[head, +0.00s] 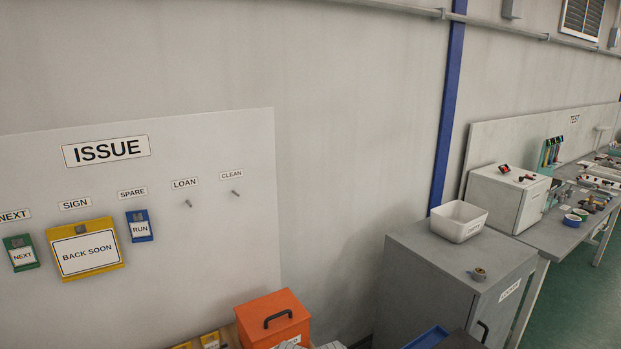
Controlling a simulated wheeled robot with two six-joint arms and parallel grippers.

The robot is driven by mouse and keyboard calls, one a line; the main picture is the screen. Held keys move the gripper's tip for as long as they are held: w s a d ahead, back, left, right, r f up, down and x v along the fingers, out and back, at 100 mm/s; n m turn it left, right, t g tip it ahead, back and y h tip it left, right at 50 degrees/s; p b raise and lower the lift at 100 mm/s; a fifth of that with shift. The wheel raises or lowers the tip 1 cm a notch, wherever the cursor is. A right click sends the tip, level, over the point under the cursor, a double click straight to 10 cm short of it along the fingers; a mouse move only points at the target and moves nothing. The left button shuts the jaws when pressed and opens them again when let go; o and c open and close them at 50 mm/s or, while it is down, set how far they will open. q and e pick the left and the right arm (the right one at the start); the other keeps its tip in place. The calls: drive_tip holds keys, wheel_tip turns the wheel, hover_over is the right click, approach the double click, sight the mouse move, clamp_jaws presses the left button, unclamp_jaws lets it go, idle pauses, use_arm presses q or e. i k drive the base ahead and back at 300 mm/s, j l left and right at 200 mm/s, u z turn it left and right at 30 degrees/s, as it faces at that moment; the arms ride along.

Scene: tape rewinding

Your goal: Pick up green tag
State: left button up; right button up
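A green tag (21,253) with a white label reading NEXT hangs on the white ISSUE board (230,270), under the NEXT sign (14,215) at the far left of the head view. A larger yellow BACK SOON sign (86,251) hangs to its right, under SIGN. A blue RUN tag (139,226) hangs under SPARE. The pegs under LOAN (188,203) and CLEAN (235,193) are bare.
Below the board stands an orange box (273,320) with a black handle. A cluttered bench labelled TEST (548,238) runs along the wall beyond.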

sight(25, 258)
drive_tip(key=u, duration=1.65)
